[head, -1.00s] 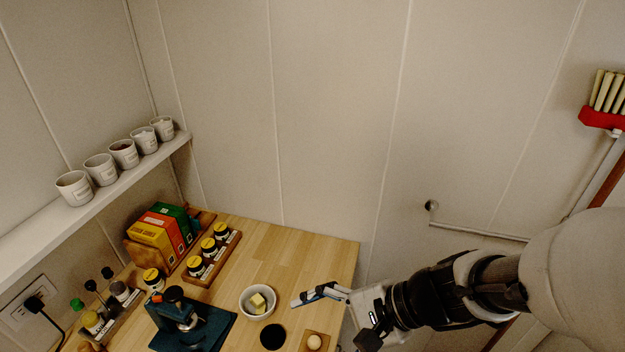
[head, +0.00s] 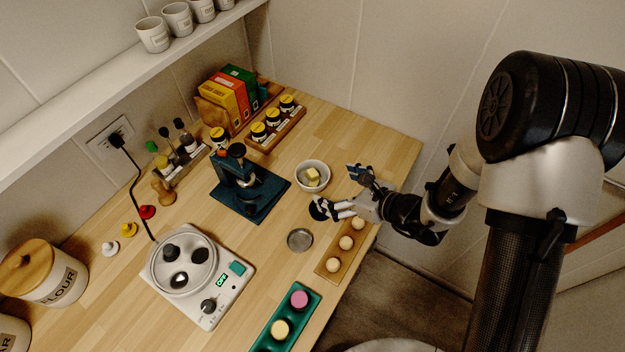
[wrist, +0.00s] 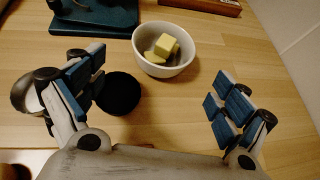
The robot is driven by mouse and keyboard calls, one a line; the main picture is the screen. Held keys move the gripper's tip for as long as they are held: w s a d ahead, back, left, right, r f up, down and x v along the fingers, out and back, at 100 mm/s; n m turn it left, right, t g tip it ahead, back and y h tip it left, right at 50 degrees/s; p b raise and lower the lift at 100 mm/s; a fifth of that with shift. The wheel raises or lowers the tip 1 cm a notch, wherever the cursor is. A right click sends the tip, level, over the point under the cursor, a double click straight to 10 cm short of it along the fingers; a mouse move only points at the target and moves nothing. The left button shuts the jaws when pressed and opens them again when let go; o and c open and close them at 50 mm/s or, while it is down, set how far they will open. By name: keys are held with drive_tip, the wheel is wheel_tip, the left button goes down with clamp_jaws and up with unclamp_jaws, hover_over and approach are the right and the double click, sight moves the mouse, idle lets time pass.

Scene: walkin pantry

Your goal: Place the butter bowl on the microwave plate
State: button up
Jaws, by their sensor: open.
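The butter bowl (head: 301,183) is small, white and upright on the wooden counter, with yellow butter (head: 312,174) in it. My gripper (head: 338,190) is open and empty, just to the right of the bowl and not touching it. In the wrist view the bowl (wrist: 163,70) lies ahead of and between my spread fingers (wrist: 155,85). No microwave is plainly in view. A white appliance (head: 238,272) with a round top and a display reading OFF stands at the front left; I cannot tell whether its round top is the microwave plate.
A teal stand (head: 228,192), a jar rack (head: 280,133), a metal dish (head: 299,240), an egg tray (head: 330,264) and a green tray (head: 272,335) stand around. Bare counter lies left of the metal dish.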

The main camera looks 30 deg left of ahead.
sight(303, 172)
drive_tip(key=x, duration=0.3)
drive_tip(key=b+x, duration=0.1)
drive_tip(key=x, duration=0.2)
drive_tip(key=b+x, duration=0.1)
drive_tip(key=x, duration=0.2)
drive_tip(key=shift+w+a+r, duration=0.15)
drive_tip(key=shift+w+a, duration=0.15)
drive_tip(key=shift+a, duration=0.1)
drive_tip(key=shift+c, duration=0.5)
drive_tip(key=c, duration=1.2)
drive_tip(key=shift+o, duration=0.2)
drive_tip(key=shift+r, duration=0.1)
wheel_tip(303, 172, up, 20)
drive_tip(key=p, duration=0.6)
drive_tip(key=w+d+f+m+t+h+b, duration=0.1)
drive_tip(key=w+d+f, duration=0.15)
drive_tip(key=d, duration=0.75)
drive_tip(key=w+d+f+m+t+b, duration=0.15)
drive_tip(key=w+d, duration=0.25)
drive_tip(key=d, duration=0.7)
drive_tip(key=s+d+f, duration=0.1)
drive_tip(key=d+f, duration=0.1)
drive_tip(key=d, duration=0.6)
drive_tip(key=s+d+f+m+t+h, duration=0.1)
drive_tip(key=s+d+f, duration=0.1)
drive_tip(key=d, duration=0.7)
drive_tip(key=shift+s, duration=0.3)
